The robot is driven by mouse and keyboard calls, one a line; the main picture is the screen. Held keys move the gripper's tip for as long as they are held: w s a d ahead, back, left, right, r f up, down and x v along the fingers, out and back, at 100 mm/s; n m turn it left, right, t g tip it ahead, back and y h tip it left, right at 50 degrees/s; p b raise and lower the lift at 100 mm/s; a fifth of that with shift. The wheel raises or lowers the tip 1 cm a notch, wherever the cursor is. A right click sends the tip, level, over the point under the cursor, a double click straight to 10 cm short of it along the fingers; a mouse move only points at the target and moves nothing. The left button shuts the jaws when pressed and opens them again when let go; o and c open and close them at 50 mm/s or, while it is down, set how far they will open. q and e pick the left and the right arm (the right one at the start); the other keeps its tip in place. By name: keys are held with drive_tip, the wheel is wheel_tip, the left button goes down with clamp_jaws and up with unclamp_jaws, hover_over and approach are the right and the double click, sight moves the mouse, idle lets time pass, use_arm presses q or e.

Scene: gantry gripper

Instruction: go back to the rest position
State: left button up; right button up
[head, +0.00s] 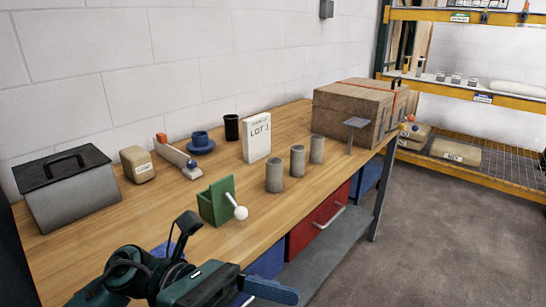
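My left arm comes in at the bottom left, in front of the workbench (120,240). Its gripper (272,291) points to the right with a blue-grey finger near the bench's front edge. I see it from the side, and the gap between its fingers does not show. Nothing held can be made out. My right gripper is not in view.
On the bench stand a grey lidded box (70,190), a green holder with a white-knobbed lever (215,202), several grey cylinders (274,175), a white "LOT" block (257,138) and a large brown box (345,108). Yellow shelving (470,165) stands right. The floor (430,240) is clear.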

use_arm(q)
drive_tip(key=w+a+f+n+t+h, duration=0.15)
drive_tip(key=w+n+t, duration=0.25)
drive_tip(key=n+t, duration=0.65)
drive_tip(key=w+a+n+t+h, duration=0.15)
drive_tip(key=w+n+t, duration=0.25)
drive_tip(key=n+t, duration=0.7)
drive_tip(key=w+a+f+n+t+y, duration=0.1)
drive_tip(key=a+f+n+y, duration=0.1)
drive_tip(key=f+n+y, duration=0.5)
drive_tip(key=w+a+f+n+t+y, duration=0.1)
drive_tip(key=a+f+n+t+y, duration=0.15)
drive_tip(key=n, duration=0.75)
drive_tip(key=s+a+f+n+g+y+p, duration=0.2)
drive_tip(key=s+f+n+g+y+p, duration=0.1)
drive_tip(key=f+n, duration=0.3)
drive_tip(key=s+a+f+n+g+y+p, duration=0.3)
drive_tip(key=s+f+n+g+y, duration=0.1)
drive_tip(key=f, duration=0.6)
drive_tip(key=shift+s+a+f+n+g+y, duration=0.3)
drive_tip(key=shift+s+n+g, duration=0.2)
drive_tip(key=shift+s+n, duration=0.55)
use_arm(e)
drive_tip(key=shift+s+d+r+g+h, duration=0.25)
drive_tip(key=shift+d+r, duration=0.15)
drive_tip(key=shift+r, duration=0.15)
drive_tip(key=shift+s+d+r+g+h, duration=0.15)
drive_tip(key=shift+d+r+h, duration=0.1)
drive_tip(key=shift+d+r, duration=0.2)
